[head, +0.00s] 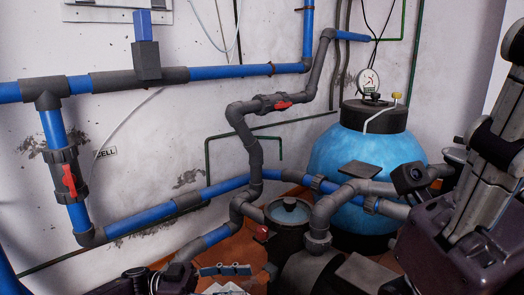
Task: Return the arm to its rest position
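My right arm (484,200) shows at the right edge, with a dark, bulky housing below and a pale, worn link folded upward. I cannot make out its gripper fingers. A dark mechanical part (140,283) at the bottom left edge may belong to my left arm, but too little of it shows to be sure. No gripper fingertips and nothing held can be seen. No paint tins show in this view.
A blue tank (340,160) with a pressure gauge (368,81) stands close to my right arm. Blue and grey pipes with red-handled valves (69,180) run along the stained white wall. A dark lidded pot (289,213) stands low in the middle. Little floor is clear.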

